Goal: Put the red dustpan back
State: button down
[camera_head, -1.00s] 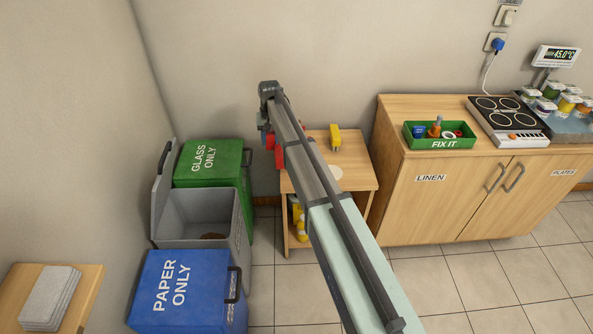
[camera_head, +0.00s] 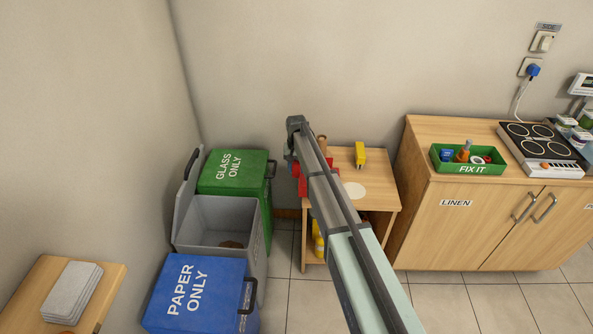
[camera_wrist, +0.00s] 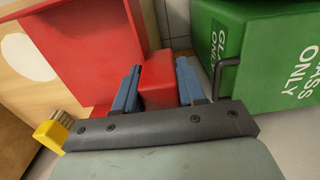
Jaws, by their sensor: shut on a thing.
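The red dustpan (camera_wrist: 80,50) fills the upper left of the wrist view, its flat pan and raised side wall showing. My gripper (camera_wrist: 158,88) is shut on its red handle (camera_wrist: 158,78), with a blue finger on each side. In the head view my arm hides most of the dustpan; a red part (camera_head: 302,187) shows at the left edge of the small wooden table (camera_head: 380,190). From these views I cannot tell whether the dustpan touches the table.
A yellow-handled brush (camera_head: 360,154), a wooden-handled thing (camera_head: 322,143) and a white disc (camera_head: 355,190) are on the table. The green glass bin (camera_head: 232,172) stands close on the left, beside the open grey bin (camera_head: 222,220) and blue paper bin (camera_head: 195,295). A cabinet (camera_head: 470,220) stands right.

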jog(key=shift+f, duration=0.75)
jog(key=shift+f, duration=0.15)
jog(key=c, duration=0.6)
grip_release()
jog(key=shift+c, duration=0.2)
notch_tip(320, 180, up, 12)
jog(key=shift+r, duration=0.15)
